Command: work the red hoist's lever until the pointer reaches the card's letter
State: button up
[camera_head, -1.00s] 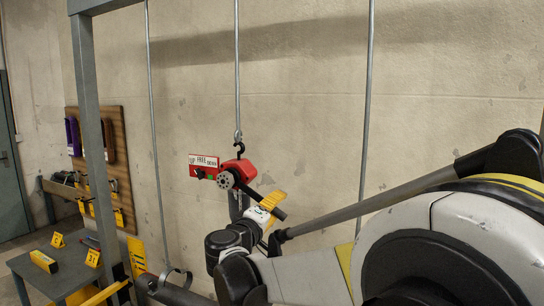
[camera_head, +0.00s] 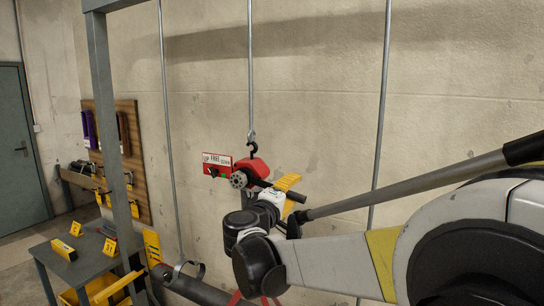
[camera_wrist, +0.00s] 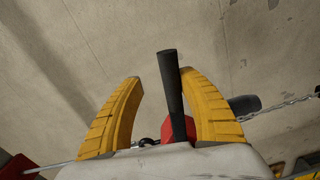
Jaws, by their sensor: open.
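The red hoist (camera_head: 252,168) hangs by a black hook from a rod in front of the wall. Its dark lever (camera_head: 298,196) points right and slightly down in the head view. My gripper (camera_head: 287,184) is at the lever's outer part. In the wrist view my open gripper (camera_wrist: 162,68) has one yellow finger on each side of the black lever (camera_wrist: 174,95). The lever lies nearer the right finger; I cannot tell whether it touches. A yellow marked strip (camera_head: 152,248) stands lower left, near a dark pipe (camera_head: 195,288). I cannot make out the pointer or the letter.
A red-and-white panel (camera_head: 217,160) reading UP, FREE, DOWN is left of the hoist. A grey post (camera_head: 112,120) and a table (camera_head: 85,262) with yellow cards stand at left. Vertical rods (camera_head: 170,130) run beside the hoist. A chain (camera_wrist: 280,107) shows in the wrist view.

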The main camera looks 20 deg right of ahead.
notch_tip(320, 180, up, 3)
jog(key=shift+s+f+n+p, duration=0.1)
jog(key=shift+f+n+p, duration=0.05)
jog(key=shift+n+p, duration=0.45)
jog(key=shift+n, duration=0.7)
jog(key=r+p, duration=0.2)
jog(key=r, duration=0.2)
jog(key=shift+w+a+p, duration=0.25)
jog(key=shift+w+p, duration=0.1)
jog(key=shift+p, duration=0.05)
jog(key=shift+f, duration=0.1)
jog(key=shift+m, duration=0.8)
jog(key=shift+s+d+f+b, duration=0.15)
jog(key=shift+s+f+b, duration=0.05)
jog(key=shift+f+b, duration=0.7)
jog(key=shift+s+d+f+b, duration=0.15)
jog(key=shift+f+b, duration=0.5)
jog(key=shift+f, duration=0.45)
